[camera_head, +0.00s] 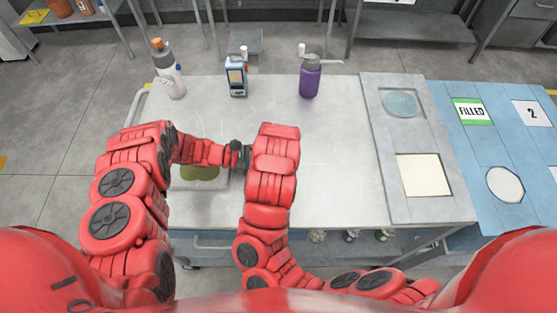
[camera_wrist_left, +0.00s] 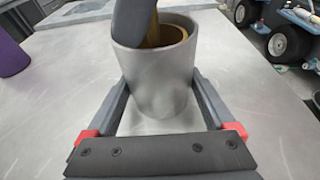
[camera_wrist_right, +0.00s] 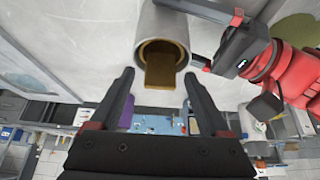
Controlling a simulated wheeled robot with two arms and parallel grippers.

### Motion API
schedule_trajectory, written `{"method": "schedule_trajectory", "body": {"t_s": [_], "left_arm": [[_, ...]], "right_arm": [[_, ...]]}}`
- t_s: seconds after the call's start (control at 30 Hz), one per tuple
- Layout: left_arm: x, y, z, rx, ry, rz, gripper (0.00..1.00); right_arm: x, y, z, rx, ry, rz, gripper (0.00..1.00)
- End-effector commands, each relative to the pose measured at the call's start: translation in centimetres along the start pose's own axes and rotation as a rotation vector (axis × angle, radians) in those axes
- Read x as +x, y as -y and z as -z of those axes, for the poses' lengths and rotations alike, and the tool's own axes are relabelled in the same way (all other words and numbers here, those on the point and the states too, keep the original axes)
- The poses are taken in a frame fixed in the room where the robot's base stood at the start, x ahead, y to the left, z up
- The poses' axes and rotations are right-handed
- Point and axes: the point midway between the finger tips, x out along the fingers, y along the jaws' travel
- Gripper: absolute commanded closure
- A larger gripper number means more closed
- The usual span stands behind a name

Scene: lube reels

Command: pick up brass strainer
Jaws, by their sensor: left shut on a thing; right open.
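A grey metal cup (camera_wrist_left: 158,80) stands between the fingers of my left gripper (camera_wrist_left: 162,100), which is shut on it. The brass strainer (camera_wrist_left: 172,34) sits inside the cup's mouth, with a flat brass tab sticking up. In the right wrist view the strainer (camera_wrist_right: 160,70) shows as a brass ring and tab at the mouth of the cup (camera_wrist_right: 157,25). My right gripper (camera_wrist_right: 158,82) is open, its fingertips either side of the tab. A grey finger crosses the cup's rim in the left wrist view. In the head view my right arm hides cup and strainer.
On the table (camera_head: 340,140) stand a white-grey bottle with orange cap (camera_head: 170,75), a small blue-grey device (camera_head: 237,78) and a purple pump bottle (camera_head: 309,78). A grey panel (camera_head: 415,145) lies at right, beside a blue table (camera_head: 470,150). An olive pad (camera_head: 200,173) lies by my left arm.

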Motion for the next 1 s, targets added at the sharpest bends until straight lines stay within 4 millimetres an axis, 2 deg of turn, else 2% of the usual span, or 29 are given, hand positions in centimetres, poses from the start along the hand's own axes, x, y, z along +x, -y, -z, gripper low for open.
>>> {"method": "schedule_trajectory", "body": {"t_s": [0.17, 0.6, 0.63, 1.0], "left_arm": [[-0.01, -0.01, 0.02, 0.000, -0.001, 0.000, 0.44], [-0.01, -0.01, 0.01, 0.000, 0.000, 0.000, 0.44], [-0.01, -0.01, 0.01, 0.000, 0.000, 0.000, 0.44], [-0.01, -0.02, 0.01, 0.000, 0.000, -0.001, 0.44]], "right_arm": [[0.01, 0.01, 0.00, 0.000, 0.000, 0.000, 0.20], [0.01, -0.01, -0.03, -0.001, 0.000, -0.001, 0.97], [0.01, -0.01, -0.03, -0.001, 0.000, -0.001, 1.00], [0.00, -0.01, -0.03, -0.001, 0.000, -0.001, 1.00]]}}
